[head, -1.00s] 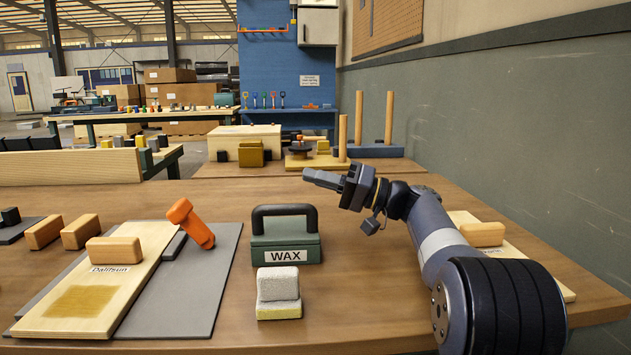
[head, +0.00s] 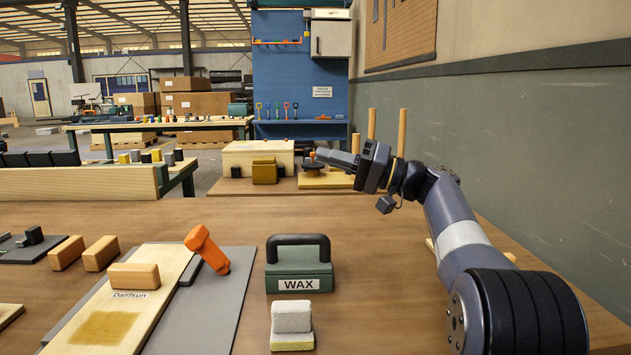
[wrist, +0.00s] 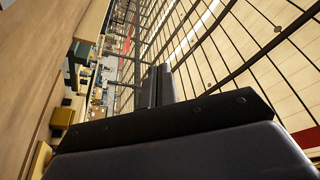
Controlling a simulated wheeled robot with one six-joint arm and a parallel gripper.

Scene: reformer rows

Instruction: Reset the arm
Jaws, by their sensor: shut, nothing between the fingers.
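My gripper (head: 338,158) is raised above the far right part of the wooden table (head: 385,262). It points left in the head view, and its fingers are together with nothing between them. In the wrist view the closed fingers (wrist: 157,87) stand out against the roof beams, with the table tilted along the left side. My arm reaches up from the lower right of the head view and hides part of the table behind it.
A board (head: 100,322) lies left. A grey-green wall (head: 540,170) runs along the right. Wooden posts (head: 402,133) rise behind my arm.

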